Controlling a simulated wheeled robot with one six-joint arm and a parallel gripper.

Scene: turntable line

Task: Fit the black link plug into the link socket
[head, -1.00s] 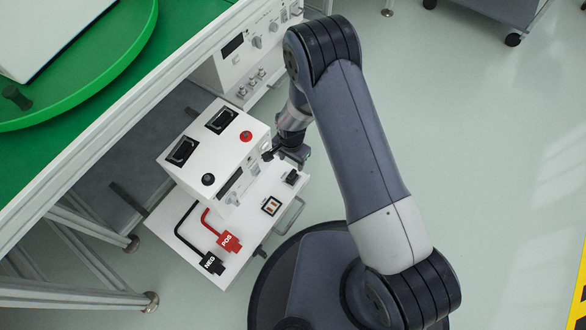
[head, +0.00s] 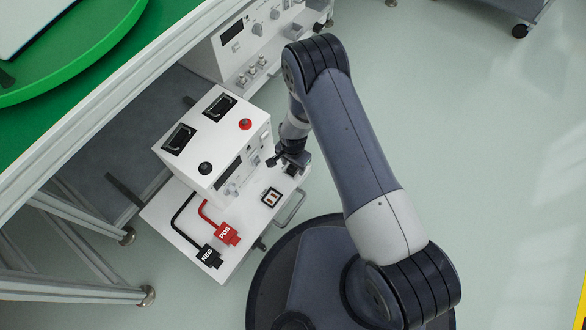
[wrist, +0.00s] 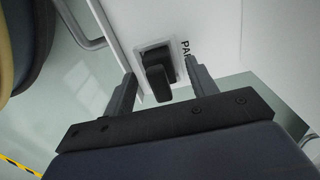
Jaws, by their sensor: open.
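The black link plug (wrist: 158,78) sits upright in a light-framed holder on the white surface in the wrist view, beside black lettering that begins "PA". My gripper (wrist: 159,76) is open, with one finger on each side of the plug; I cannot tell whether they touch it. In the head view my gripper (head: 288,162) is low over the right end of the white trolley shelf (head: 180,232) and largely covers the plug. A small dark-framed square socket with reddish contacts (head: 271,197) lies on the shelf; I cannot read a label naming it the link socket.
A white box (head: 190,175) with black panel sockets and red and black terminals stands beside my gripper. Red POS (head: 228,234) and black NEG (head: 209,256) cable plugs lie at the shelf's front. A metal handle (head: 291,208) edges the shelf. A green turntable (head: 100,70) is at upper left.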

